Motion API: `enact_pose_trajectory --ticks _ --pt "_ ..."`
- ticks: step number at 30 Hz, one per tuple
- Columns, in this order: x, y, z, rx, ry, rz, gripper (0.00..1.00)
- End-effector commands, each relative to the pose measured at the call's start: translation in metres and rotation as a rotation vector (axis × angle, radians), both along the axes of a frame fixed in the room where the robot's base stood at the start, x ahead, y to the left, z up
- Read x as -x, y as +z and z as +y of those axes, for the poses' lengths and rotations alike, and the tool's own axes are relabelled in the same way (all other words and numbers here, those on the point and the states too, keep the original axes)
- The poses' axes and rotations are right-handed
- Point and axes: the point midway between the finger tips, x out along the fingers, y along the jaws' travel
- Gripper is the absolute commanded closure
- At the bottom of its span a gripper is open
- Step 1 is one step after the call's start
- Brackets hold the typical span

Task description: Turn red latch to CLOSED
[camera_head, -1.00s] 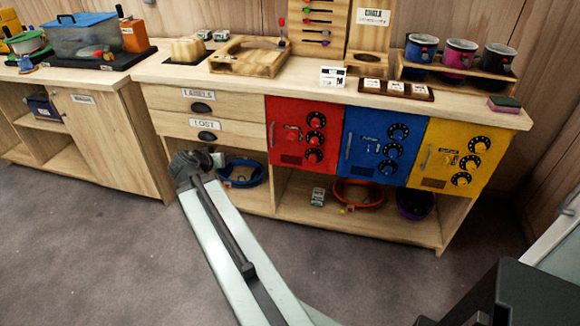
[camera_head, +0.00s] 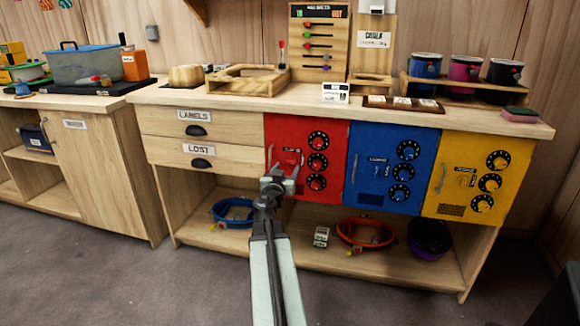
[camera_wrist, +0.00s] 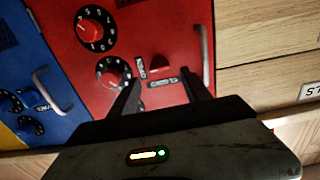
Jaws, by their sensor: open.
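The red door (camera_head: 305,180) is in the middle of the cabinet, with a handle at its left edge and several black dials. I see no contact with the latch.
A blue door (camera_head: 375,185) and a yellow door (camera_head: 470,200) stand to the right, with drawers (camera_head: 203,155) to the left. The door handle (camera_wrist: 205,58) is close to one finger in the wrist view.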

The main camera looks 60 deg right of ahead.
Motion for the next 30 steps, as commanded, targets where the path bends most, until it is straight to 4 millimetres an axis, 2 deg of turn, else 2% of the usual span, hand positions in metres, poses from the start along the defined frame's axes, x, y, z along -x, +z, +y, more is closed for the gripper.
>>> enact_pose_trajectory --ticks 1,6,15,21,30 --pt "-0.005 0.0 -0.013 0.0 -0.002 0.0 0.44" --pt "-0.014 0.0 -0.041 0.0 -0.002 0.0 0.44" --pt "-0.014 0.0 -0.046 0.0 -0.001 0.0 0.44" --pt "-0.014 0.0 -0.046 -0.001 -0.002 0.0 0.99" --pt "-0.013 0.0 -0.046 0.007 -0.003 0.026 1.0"
